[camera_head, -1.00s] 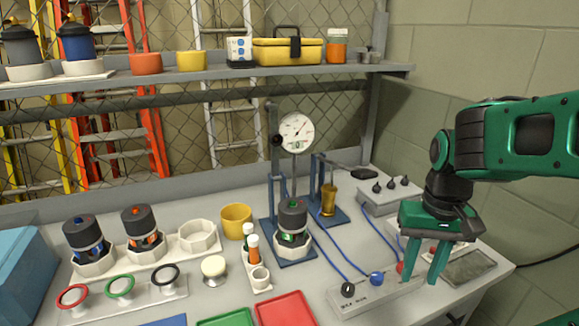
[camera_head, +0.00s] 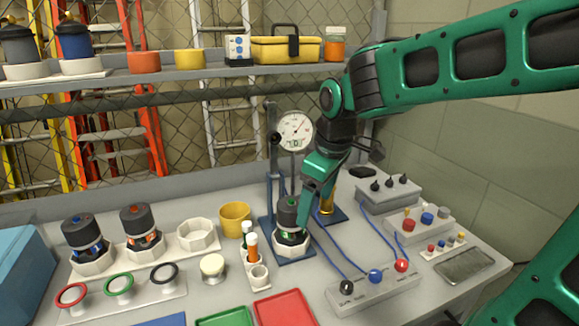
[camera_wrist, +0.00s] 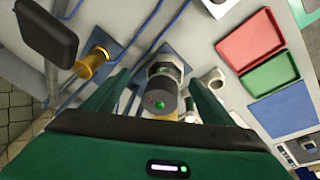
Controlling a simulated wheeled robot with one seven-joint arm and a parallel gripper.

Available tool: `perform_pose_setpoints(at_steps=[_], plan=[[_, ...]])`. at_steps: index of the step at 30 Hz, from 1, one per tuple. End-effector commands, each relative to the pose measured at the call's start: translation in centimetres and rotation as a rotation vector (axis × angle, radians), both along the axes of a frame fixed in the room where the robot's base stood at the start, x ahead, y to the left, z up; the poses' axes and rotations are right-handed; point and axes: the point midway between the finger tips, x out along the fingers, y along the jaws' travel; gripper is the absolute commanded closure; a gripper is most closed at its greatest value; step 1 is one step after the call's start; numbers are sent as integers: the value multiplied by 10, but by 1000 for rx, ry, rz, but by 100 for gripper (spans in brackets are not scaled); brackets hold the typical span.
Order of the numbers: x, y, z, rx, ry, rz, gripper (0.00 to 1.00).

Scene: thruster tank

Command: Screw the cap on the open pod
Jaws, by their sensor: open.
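The green-marked pod (camera_head: 291,237) stands upright in a white octagonal seat on a blue stand by the dial gauge. Its dark grey top (camera_head: 288,208) has a green dot. My gripper (camera_head: 306,207) is open at this pod. In the wrist view the dark top (camera_wrist: 157,98) lies between the two spread fingers of my gripper (camera_wrist: 160,88), with a gap visible at each side. A blue-marked pod (camera_head: 84,240) and an orange-marked pod (camera_head: 141,227) stand in the white rack at left, both with dark tops. I cannot tell which pod is open, or pick out a loose cap.
The rack has an empty octagonal seat (camera_head: 197,236). A yellow cup (camera_head: 235,219), a vial holder (camera_head: 258,275), the dial gauge (camera_head: 295,130) and a brass cylinder (camera_head: 327,204) crowd the stand. Red (camera_head: 285,308) and green (camera_head: 224,318) trays lie in front. Blue cables run at right.

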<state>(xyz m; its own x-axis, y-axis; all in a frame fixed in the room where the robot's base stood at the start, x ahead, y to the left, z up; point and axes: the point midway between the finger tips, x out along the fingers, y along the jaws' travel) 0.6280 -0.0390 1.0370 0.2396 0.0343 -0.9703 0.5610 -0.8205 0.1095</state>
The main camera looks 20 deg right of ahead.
Motion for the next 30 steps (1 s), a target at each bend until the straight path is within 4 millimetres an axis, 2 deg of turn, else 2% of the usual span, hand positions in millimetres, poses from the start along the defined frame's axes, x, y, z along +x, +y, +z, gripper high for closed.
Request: perform_pose_setpoints(at_steps=[6,12,18,23,30], plan=[[27,14,29,-77,86,391,23],[46,31,57,-131,165,774,23],[52,38,70,-149,202,962,23],[53,39,64,-152,209,991,23],[52,39,28,-150,210,990,23]])
